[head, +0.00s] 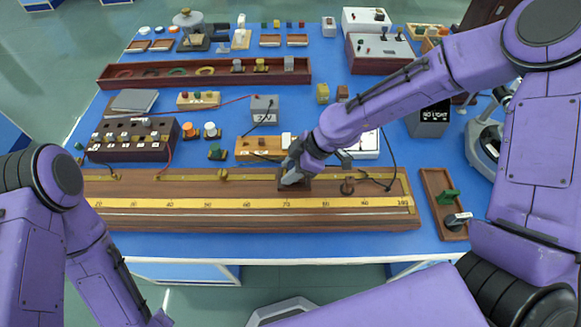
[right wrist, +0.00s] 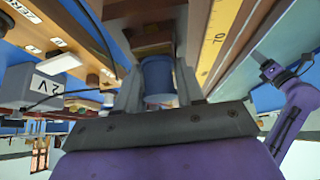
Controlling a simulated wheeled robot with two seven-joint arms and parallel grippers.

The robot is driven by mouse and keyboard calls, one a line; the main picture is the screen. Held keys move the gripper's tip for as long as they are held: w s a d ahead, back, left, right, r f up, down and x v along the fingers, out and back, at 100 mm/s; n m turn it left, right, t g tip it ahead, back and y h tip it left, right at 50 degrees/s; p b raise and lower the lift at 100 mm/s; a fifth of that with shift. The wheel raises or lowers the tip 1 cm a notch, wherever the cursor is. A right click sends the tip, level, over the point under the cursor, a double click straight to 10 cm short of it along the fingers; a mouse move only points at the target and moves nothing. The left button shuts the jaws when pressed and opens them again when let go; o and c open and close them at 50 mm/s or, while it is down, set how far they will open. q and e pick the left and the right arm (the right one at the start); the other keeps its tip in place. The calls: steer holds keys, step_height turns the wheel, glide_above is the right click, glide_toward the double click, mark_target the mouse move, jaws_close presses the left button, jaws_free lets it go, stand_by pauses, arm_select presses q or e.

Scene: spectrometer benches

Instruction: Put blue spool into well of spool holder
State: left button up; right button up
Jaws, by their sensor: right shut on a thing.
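My right gripper (head: 292,175) is over the long wooden ruler board, near the 70 mark. In the right wrist view my right gripper (right wrist: 157,90) is shut on the blue spool (right wrist: 157,72), which sits between its two fingers. A brown wooden block (right wrist: 150,46), apparently the spool holder, lies just beyond the spool; its dark brown side (head: 296,186) shows under the gripper in the head view. I cannot tell whether the spool is in the well or above it. My left arm is at the lower left of the head view; its gripper is out of view.
The ruler board (head: 140,220) spans the blue table's front. A brass post (head: 223,174) and a dark knob (head: 347,187) stand on it. Behind are a grey 2V box (head: 264,108) and a socket box (head: 130,140). A wooden tray (head: 434,185) lies at right.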

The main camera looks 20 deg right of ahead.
steer(key=shift+f, duration=0.45)
arm_select(q)
steer(key=shift+s+d+f+b, duration=0.15)
steer(key=shift+f+b, duration=0.15)
steer(key=shift+f, duration=0.15)
arm_select(e)
steer(key=shift+s+f, duration=0.25)
steer(key=shift+s, duration=0.15)
steer(key=o, duration=1.1)
steer(key=shift+s+d+f, duration=0.1)
steer(key=shift+c, duration=0.2)
steer(key=shift+o, duration=0.4)
steer(key=r, duration=0.1)
steer(key=d+r, duration=0.1)
steer(key=r, duration=0.1)
steer(key=d+r, duration=0.1)
steer(key=shift+w+d+r, duration=0.15)
steer(key=shift+w+r, duration=0.05)
steer(key=shift+w, duration=0.15)
arm_select(q)
steer(key=shift+w+f, duration=0.2)
steer(key=shift+w, duration=0.05)
arm_select(e)
steer(key=v, duration=0.6)
steer(key=shift+s+r, duration=0.25)
arm_select(q)
steer(key=shift+s, duration=0.1)
arm_select(e)
steer(key=shift+s, duration=0.1)
